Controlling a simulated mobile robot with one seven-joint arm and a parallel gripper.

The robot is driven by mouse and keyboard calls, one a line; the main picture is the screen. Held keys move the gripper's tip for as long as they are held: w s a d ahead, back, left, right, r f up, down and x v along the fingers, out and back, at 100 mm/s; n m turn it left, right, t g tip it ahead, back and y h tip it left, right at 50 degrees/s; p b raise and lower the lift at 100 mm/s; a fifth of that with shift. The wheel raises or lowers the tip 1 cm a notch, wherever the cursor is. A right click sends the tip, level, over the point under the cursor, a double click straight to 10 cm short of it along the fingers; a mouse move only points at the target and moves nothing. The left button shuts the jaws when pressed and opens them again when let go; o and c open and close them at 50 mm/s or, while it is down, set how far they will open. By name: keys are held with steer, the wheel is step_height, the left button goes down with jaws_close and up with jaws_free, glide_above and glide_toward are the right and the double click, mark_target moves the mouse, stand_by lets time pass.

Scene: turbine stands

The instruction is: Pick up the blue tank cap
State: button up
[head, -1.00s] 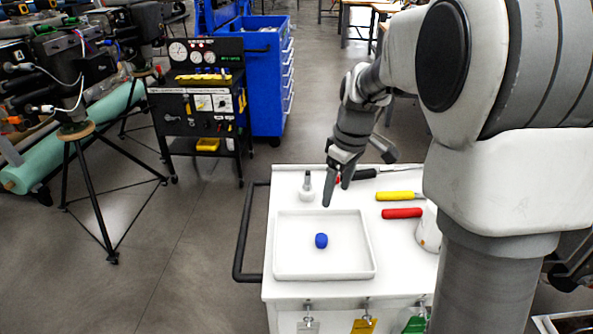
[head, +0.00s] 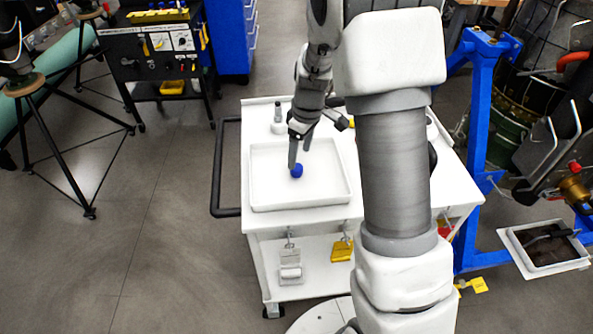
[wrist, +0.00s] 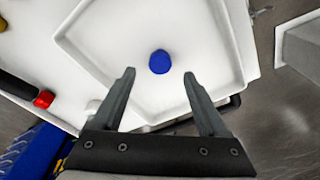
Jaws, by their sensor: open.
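The blue tank cap (head: 297,171) sits in the white tray (head: 262,199) on top of the white cart. It also shows in the wrist view (wrist: 159,62), on the bare tray floor. My gripper (head: 298,158) is over the tray, with its fingers pointing down close to the cap. In the wrist view, the two grey fingers of my gripper (wrist: 160,75) are spread apart and empty. The cap lies between the lines of the fingers, just beyond their tips. I cannot tell the exact height of the fingertips above the tray.
The tray's raised rim surrounds the cap. A small white-based fitting (head: 278,122) stands behind the tray on the cart (head: 345,218). A red-tipped tool (wrist: 44,98) lies outside the tray. A black handle (head: 217,170) runs along the cart's left side.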

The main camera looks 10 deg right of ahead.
mark_target(297, 167)
steer(key=f, duration=0.5)
steer(key=shift+w+a, duration=0.25)
steer(key=shift+a, duration=0.05)
jaws_close()
stand_by(1.0)
